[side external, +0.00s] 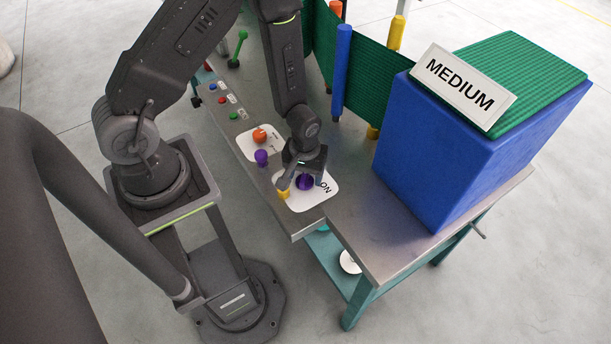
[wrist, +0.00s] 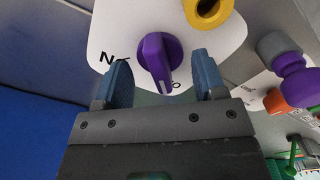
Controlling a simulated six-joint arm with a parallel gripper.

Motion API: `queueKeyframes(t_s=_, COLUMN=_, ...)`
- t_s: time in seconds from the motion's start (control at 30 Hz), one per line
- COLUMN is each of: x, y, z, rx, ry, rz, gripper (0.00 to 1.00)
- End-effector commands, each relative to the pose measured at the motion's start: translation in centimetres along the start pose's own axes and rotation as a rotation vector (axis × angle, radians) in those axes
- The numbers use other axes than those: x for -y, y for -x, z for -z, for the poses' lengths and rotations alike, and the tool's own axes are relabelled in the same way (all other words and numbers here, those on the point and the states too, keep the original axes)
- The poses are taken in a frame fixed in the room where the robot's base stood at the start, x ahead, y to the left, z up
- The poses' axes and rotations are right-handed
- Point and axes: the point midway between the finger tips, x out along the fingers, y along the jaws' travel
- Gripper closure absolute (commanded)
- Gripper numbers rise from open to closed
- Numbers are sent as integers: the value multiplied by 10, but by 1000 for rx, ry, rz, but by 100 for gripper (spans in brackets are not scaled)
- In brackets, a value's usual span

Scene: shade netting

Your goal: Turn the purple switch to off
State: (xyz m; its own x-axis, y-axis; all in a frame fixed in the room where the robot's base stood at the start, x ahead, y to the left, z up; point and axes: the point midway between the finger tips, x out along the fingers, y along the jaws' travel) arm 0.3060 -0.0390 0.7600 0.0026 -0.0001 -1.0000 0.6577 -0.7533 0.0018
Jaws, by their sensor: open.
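The purple switch (side external: 304,182) is a round knob on a white plate (side external: 308,203) near the front end of the grey bench. In the wrist view the purple switch (wrist: 155,58) has a raised ridge with a pale mark at its lower end. The "ON" label is at the plate's left, partly cut by a finger; part of another label shows near the pale mark, mostly hidden. My gripper (wrist: 161,64) is open, with one blue-grey finger on each side of the knob. Gaps show between fingers and knob. In the side view my gripper (side external: 302,183) is over the plate.
A yellow part (side external: 284,194) stands close beside the switch. A purple ball-topped part (side external: 261,157) and an orange knob (side external: 259,136) are further along the bench. A large blue block (side external: 430,150) with a "MEDIUM" sign (side external: 462,87) stands to the right. Bare bench lies between.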

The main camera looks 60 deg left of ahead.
Motion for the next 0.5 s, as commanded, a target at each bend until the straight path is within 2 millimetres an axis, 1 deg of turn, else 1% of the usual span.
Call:
queueKeyframes(t_s=0.03, x=0, y=5, z=0, rx=-2, ry=-1, rz=-2, gripper=36)
queueKeyframes(t_s=0.3, x=0, y=27, z=-1, rx=0, ry=-4, rz=0, gripper=36)
queueKeyframes(t_s=0.5, x=0, y=39, z=-1, rx=1, ry=-4, rz=1, gripper=36)
